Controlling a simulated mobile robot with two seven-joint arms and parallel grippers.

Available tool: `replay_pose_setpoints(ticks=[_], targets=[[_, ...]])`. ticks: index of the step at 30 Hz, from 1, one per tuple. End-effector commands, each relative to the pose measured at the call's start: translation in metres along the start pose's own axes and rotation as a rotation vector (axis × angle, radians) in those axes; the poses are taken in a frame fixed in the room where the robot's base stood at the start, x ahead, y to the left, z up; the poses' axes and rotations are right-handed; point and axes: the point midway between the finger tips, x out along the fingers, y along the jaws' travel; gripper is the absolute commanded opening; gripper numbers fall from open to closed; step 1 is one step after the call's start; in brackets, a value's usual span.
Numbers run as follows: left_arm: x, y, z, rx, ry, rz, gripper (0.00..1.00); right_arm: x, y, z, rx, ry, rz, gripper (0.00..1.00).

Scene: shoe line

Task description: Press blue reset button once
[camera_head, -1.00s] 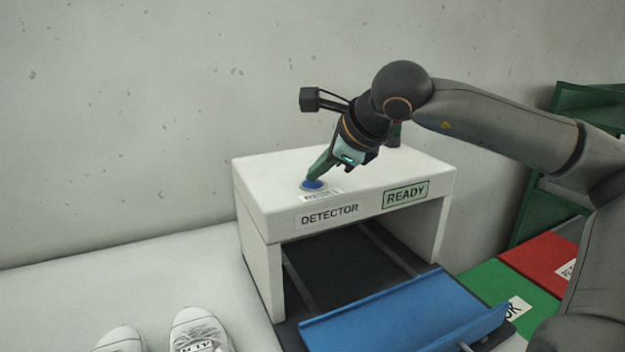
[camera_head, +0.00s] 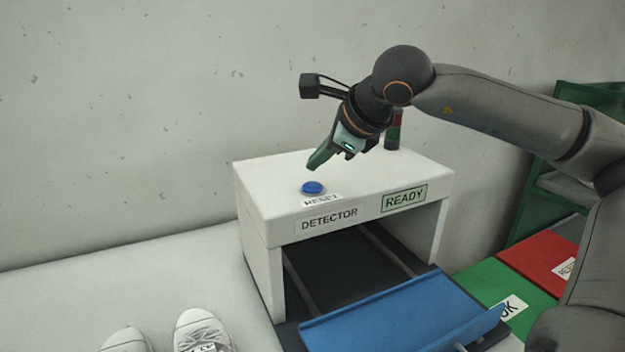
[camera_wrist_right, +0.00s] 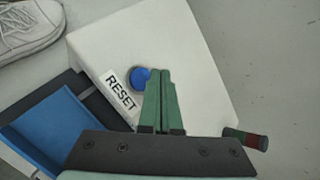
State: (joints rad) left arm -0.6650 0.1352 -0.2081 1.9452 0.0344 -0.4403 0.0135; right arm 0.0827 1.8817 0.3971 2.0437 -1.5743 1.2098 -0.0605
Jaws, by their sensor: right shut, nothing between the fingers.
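The blue reset button (camera_head: 313,188) sits on top of the white detector box (camera_head: 268,222), behind a RESET label (camera_head: 321,200). The button also shows in the right wrist view (camera_wrist_right: 140,77), partly covered by the fingers. My right gripper (camera_head: 313,168) is shut and empty. Its green fingertips are a little above the button, with a visible gap in the head view. The right wrist view shows the two fingers (camera_wrist_right: 160,72) side by side. My left gripper is not in view.
A READY sign (camera_head: 405,198) is on the box front. A red and green signal post (camera_head: 393,132) stands at the back of the box top. A blue tray (camera_head: 390,318) lies in front of the tunnel. White shoes (camera_head: 200,330) are at the lower left. Green (camera_head: 490,283) and red (camera_head: 540,255) areas lie right.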

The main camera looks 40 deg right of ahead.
Motion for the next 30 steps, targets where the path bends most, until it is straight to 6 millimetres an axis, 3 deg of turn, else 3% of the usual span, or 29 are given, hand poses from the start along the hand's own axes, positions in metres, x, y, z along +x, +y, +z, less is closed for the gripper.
replay_pose_setpoints(ticks=[10,30], targets=[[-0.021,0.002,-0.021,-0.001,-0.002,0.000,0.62,-0.027,-0.020,0.019,-0.001,0.000,-0.001,0.00],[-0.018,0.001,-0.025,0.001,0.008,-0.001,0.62,-0.026,-0.019,0.019,0.000,-0.001,0.001,0.00]])
